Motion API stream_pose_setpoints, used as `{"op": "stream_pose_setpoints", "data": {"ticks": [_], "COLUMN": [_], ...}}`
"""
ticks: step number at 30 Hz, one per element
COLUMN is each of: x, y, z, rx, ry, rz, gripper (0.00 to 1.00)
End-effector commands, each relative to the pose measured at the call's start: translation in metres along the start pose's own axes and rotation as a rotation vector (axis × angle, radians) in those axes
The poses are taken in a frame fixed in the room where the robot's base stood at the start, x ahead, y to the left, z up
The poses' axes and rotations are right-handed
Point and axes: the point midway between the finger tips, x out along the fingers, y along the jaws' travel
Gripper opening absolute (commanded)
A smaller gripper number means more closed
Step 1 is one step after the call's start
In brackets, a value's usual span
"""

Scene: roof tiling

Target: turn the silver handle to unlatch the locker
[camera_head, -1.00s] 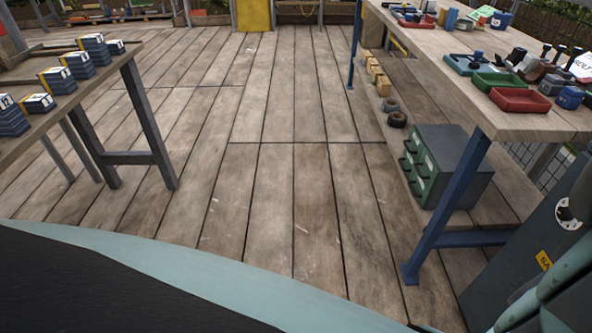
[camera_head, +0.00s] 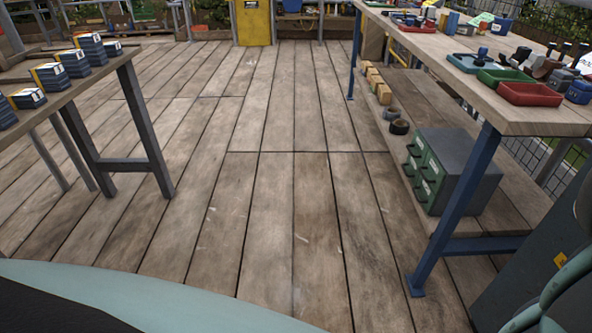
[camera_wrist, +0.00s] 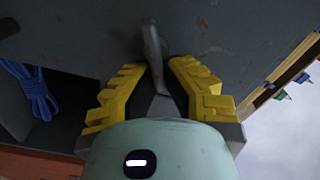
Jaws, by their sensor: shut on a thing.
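The silver handle (camera_wrist: 152,45) stands out from the dark grey locker face (camera_wrist: 225,40) in the wrist view. My gripper (camera_wrist: 156,74), with stepped yellow pads, is shut on the handle's near end. The handle's free end points up in the picture. A dark recess with a coiled blue rope (camera_wrist: 38,95) shows left of the locker face.
A workbench (camera_head: 450,60) with trays and tools runs along the right, its blue leg (camera_head: 452,215) near the locker. A green drawer cabinet (camera_head: 430,170) sits on its lower shelf. A table (camera_head: 65,90) with boxes stands left. The plank floor between is clear.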

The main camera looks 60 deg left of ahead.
Motion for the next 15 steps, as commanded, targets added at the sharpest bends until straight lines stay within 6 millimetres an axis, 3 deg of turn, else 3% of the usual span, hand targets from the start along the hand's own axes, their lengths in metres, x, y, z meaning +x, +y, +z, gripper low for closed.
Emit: {"op": "stream_pose_setpoints", "data": {"ticks": [15], "x": [-0.0005], "y": [0.0125], "z": [0.0036], "rx": [0.382], "ry": [-0.003], "rz": [0.006], "gripper": [0.0]}}
